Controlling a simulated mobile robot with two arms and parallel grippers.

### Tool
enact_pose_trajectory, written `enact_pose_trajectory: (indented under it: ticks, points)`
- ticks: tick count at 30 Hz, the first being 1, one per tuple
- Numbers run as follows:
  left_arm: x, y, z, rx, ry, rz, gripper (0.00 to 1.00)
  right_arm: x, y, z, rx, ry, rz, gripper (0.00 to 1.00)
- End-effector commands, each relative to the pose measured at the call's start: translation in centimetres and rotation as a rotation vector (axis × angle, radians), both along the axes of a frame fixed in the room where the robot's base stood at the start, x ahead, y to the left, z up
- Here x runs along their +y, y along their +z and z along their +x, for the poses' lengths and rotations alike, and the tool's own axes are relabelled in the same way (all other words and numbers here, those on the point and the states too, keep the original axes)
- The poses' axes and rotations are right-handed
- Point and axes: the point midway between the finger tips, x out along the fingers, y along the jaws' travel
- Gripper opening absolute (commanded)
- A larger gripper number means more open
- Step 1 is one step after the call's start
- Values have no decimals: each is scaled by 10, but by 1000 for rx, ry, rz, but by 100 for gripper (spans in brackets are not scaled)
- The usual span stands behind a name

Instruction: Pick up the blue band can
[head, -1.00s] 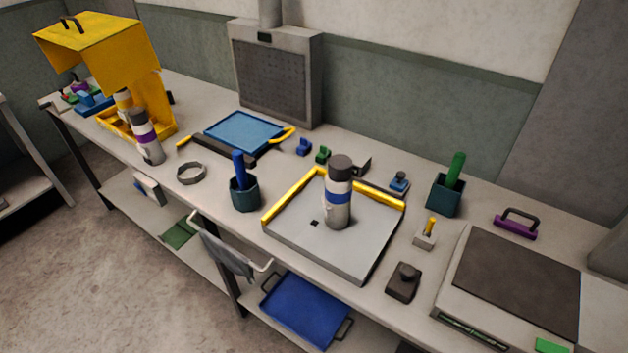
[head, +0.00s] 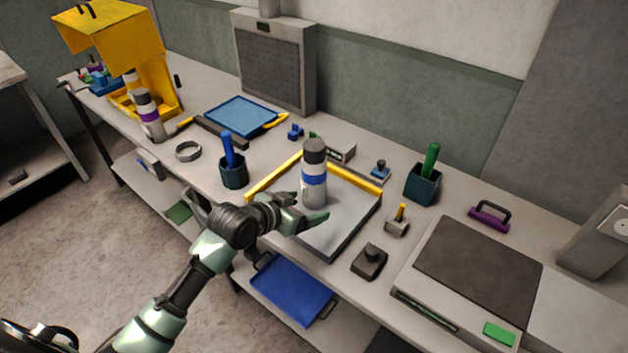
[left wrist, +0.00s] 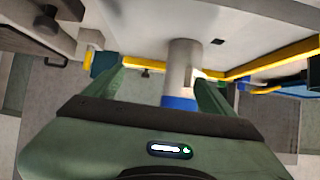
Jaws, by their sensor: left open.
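The blue band can (head: 314,190) is a grey cylinder with a dark cap and one blue band. It stands upright on the grey tray with yellow edges (head: 335,240). My left gripper (head: 303,208) is open just in front of the can, its fingers pointing toward it. In the left wrist view, which looks upside down, the can (left wrist: 184,62) shows between the two open fingers of the gripper (left wrist: 160,75). Whether the fingers touch it I cannot tell. The can's cap end is hidden by the gripper body there. My right gripper is not in view.
A blue pen cup (head: 233,175) stands left of the tray; a green-marker cup (head: 422,186) stands to the right. A dark block (head: 369,262) and a small holder (head: 396,226) sit right of the tray. A purple-banded can (head: 150,117) stands by the yellow press.

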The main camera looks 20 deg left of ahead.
Motion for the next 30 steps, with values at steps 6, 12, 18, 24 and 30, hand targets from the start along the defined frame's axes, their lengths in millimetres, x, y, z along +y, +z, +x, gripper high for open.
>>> enact_pose_trajectory:
  ticks: [6,12,18,24,30]
  points:
    - [20,38,49,-118,19,-41,85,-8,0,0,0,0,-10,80]
    - [22,44,76,-151,28,-58,85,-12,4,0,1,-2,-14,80]
    - [16,38,87,-150,27,-57,85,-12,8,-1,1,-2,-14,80]
    - [7,29,108,-149,28,-59,85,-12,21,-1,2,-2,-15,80]
    - [1,18,125,-149,27,-57,85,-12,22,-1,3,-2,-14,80]
